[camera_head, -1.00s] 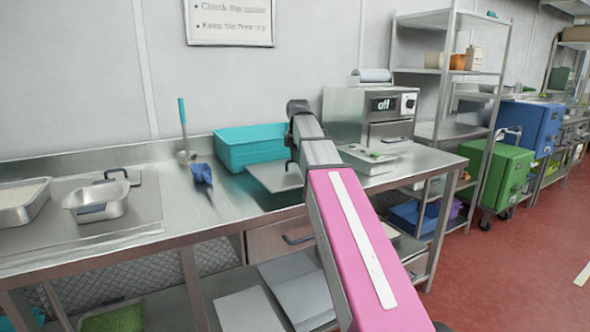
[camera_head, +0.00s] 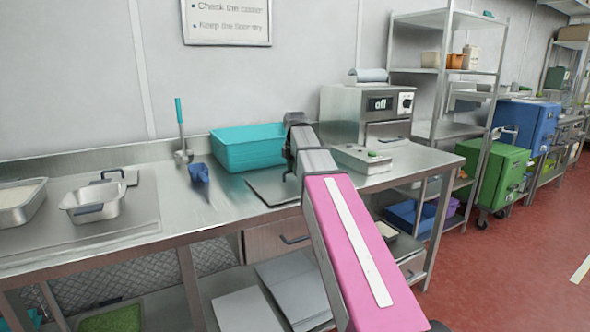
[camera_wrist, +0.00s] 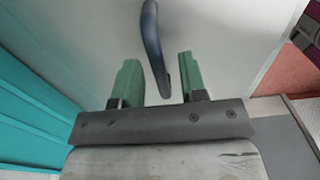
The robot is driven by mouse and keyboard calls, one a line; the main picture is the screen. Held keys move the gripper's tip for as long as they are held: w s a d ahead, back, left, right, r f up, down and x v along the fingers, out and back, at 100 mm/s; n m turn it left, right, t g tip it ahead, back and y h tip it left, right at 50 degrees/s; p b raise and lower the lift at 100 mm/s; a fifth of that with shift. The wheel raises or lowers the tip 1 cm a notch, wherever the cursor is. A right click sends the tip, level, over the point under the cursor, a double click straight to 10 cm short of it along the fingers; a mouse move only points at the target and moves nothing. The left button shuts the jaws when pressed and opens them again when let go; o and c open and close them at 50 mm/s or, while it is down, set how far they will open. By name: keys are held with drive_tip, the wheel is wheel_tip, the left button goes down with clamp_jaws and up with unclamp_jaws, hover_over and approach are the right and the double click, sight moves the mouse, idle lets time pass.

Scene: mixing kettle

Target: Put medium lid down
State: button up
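The medium lid (camera_head: 268,188) is a flat grey metal sheet lying on the steel counter, right in front of the teal bin. In the wrist view the lid (camera_wrist: 225,45) fills most of the picture, with its dark curved handle (camera_wrist: 150,35) standing up from it. My gripper (camera_wrist: 158,78) is open above the lid. Its two green fingers are on either side of the handle's near end, with gaps visible on both sides. In the head view my arm hides the lid's right part, and the fingers cannot be made out.
The teal bin (camera_head: 248,150) stands close behind the lid. A blue scoop (camera_head: 199,173) and an upright teal-handled tool (camera_head: 180,125) are to its left. A small scale-like device (camera_head: 362,158) and a steel machine (camera_head: 345,115) stand right. Metal pans (camera_head: 92,203) are far left.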

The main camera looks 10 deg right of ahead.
wheel_tip(320, 180, up, 12)
drive_tip(key=shift+r, duration=0.15)
idle(0.6)
idle(1.5)
